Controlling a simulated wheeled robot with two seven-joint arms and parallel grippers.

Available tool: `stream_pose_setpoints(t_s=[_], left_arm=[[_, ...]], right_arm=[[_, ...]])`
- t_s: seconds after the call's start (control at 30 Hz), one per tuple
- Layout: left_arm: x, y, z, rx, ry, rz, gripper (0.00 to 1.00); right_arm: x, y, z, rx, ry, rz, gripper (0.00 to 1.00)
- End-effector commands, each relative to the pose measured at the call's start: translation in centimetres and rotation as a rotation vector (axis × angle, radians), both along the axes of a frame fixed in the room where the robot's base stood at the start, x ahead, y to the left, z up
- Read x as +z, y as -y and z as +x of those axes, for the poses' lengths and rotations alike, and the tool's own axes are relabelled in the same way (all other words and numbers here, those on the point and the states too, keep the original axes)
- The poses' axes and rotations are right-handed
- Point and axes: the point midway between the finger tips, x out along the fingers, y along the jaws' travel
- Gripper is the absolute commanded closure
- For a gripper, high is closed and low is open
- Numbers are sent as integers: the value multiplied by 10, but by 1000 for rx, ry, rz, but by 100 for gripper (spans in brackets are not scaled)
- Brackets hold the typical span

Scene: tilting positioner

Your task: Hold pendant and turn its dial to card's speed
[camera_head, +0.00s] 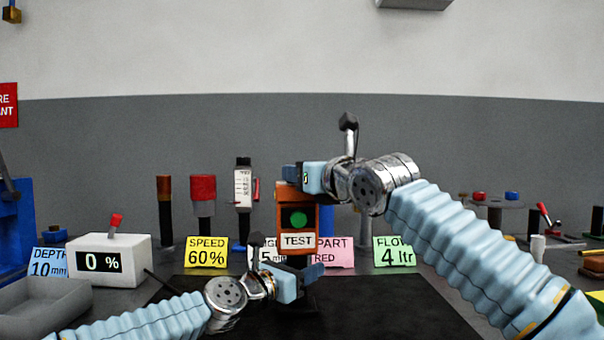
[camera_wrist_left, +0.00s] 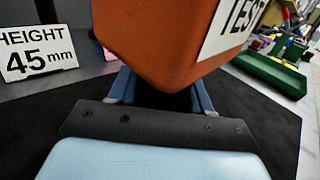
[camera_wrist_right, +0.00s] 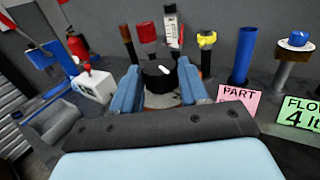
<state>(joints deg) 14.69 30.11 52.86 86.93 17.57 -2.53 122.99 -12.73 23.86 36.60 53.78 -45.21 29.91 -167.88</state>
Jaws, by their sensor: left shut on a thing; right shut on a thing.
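The orange pendant (camera_head: 283,222) stands upright in the middle of the head view, with a green button and a TEST label. My left gripper (camera_head: 308,286) is shut on the pendant's lower part, which is mostly hidden. The pendant's orange body (camera_wrist_left: 160,40) shows above the fingers in the left wrist view. My right gripper (camera_head: 290,177) is at the pendant's top, shut on the black dial (camera_wrist_right: 158,78), whose white mark shows between the fingers in the right wrist view. The yellow card (camera_head: 206,252) reads SPEED 60%. The white display box (camera_head: 110,250) reads 0 %.
Other cards stand along the back: blue DEPTH 10mm (camera_head: 48,262), pink PART RED (camera_head: 338,256), green FLOW 4 ltr (camera_head: 394,252) and white HEIGHT 45mm (camera_wrist_left: 38,52). A grey tray (camera_head: 40,310) is at the left. Several upright tools stand behind. The black mat (camera_head: 400,310) has free room.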

Motion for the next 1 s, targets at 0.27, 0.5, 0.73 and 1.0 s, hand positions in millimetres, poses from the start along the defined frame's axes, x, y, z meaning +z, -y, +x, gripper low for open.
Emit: stream_pose_setpoints(t_s=[0.27, 0.5, 0.73, 1.0], left_arm=[[1, 1, -1, -2, 4, 0, 100], [2, 1, -1, -2, 3, -1, 100], [2, 1, -1, -1, 3, -1, 100], [1, 1, -1, -1, 2, -1, 100]], right_arm=[[-3, 2, 2, 41, -4, 1, 87], [-2, 2, 2, 42, -4, 0, 87], [-2, 2, 1, 42, -3, 1, 35], [0, 2, 0, 42, 1, 2, 30]])
